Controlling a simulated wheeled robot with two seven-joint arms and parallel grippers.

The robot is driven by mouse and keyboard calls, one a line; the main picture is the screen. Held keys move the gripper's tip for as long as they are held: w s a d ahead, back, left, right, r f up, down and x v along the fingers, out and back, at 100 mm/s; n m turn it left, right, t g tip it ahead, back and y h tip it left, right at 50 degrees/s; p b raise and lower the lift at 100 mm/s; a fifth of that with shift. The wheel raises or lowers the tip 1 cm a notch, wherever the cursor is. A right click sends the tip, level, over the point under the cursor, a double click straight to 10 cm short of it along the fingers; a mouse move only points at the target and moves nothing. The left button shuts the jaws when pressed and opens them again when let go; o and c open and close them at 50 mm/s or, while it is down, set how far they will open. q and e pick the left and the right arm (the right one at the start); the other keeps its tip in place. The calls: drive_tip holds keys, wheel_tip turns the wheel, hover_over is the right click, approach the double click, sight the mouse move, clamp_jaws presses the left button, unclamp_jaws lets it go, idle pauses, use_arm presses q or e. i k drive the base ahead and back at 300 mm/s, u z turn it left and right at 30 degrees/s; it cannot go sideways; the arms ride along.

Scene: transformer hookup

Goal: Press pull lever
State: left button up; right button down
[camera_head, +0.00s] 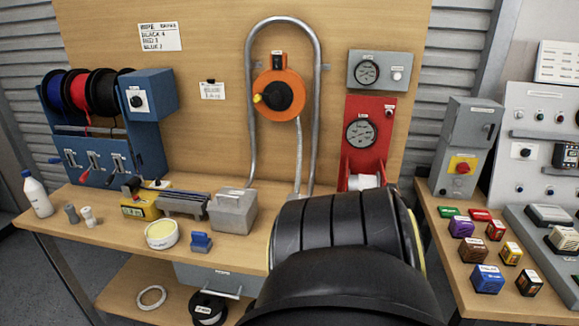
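A blue wire dispenser (155,95) stands at the left end of the workbench. It carries wire spools on top, one blue, one red and one black. Several small levers (93,162) are set in its lower front panel; their handles stick out toward me. None is clearly marked as the pull lever, so I cannot tell which one it is. An orange round unit (285,85) with a black knob hangs on the back board inside a bent grey pipe. Neither gripper shows. A large black arm part of mine covers the bench's right front.
The wooden bench (105,238) holds a white bottle (37,195), a yellow-black box (138,206), a round yellow-white container (162,235), a small blue block (201,243) and a grey box (232,211). A red gauge stand (367,112) is behind my arm. Coloured boxes lie on the right table.

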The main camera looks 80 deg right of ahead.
sight(400, 197)
drive_tip(key=k, duration=1.1)
drive_tip(key=z, duration=1.95)
drive_tip(key=i, duration=0.5)
